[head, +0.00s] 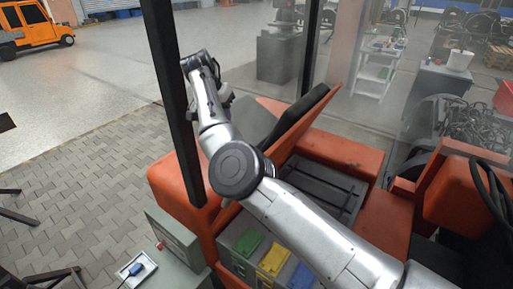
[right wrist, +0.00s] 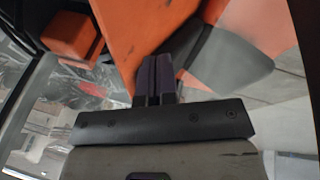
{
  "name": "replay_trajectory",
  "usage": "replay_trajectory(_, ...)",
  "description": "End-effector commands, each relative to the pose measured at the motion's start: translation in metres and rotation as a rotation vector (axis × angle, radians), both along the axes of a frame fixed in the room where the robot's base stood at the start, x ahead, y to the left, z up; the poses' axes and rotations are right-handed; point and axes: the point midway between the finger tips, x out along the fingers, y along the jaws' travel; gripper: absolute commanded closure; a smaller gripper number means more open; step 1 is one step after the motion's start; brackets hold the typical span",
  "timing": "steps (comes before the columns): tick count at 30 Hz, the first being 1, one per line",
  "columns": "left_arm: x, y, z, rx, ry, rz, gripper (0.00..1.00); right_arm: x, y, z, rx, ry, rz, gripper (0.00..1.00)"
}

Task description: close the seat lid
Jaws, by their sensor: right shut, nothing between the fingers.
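The seat lid (head: 303,121) is an orange panel with a dark cushion (head: 262,122), standing tilted up over the orange seat base (head: 340,152). A dark recessed bay (head: 325,188) shows in the base beside the lid. My right arm reaches across in front, and its gripper (head: 224,98) is at the cushion side of the raised lid, partly hidden by the wrist. In the right wrist view the fingers (right wrist: 157,78) are shut and empty, close to the orange lid (right wrist: 135,25) and dark cushion (right wrist: 228,58); whether they touch cannot be told. My left gripper is out of view.
A black post (head: 172,95) stands left of my arm, and another (head: 311,45) stands behind the lid. Green, yellow and blue items (head: 274,260) sit in a grey box in front. Open paved floor (head: 85,165) lies left.

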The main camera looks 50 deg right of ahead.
Motion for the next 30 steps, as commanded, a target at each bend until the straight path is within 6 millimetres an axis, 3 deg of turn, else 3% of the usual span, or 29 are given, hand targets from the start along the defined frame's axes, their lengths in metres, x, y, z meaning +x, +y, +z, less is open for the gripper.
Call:
replay_trajectory(6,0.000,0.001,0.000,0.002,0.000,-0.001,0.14,-0.022,-0.001,0.005,-0.138,0.094,-0.274,1.00)
replay_trajectory(14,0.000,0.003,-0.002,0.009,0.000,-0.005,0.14,-0.025,-0.001,-0.002,-0.158,0.066,-0.386,1.00)
replay_trajectory(23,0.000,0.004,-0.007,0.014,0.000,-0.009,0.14,-0.042,-0.016,-0.042,-0.160,0.066,-0.387,1.00)
replay_trajectory(30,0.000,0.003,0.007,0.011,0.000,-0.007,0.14,-0.059,-0.033,-0.080,-0.157,0.065,-0.384,1.00)
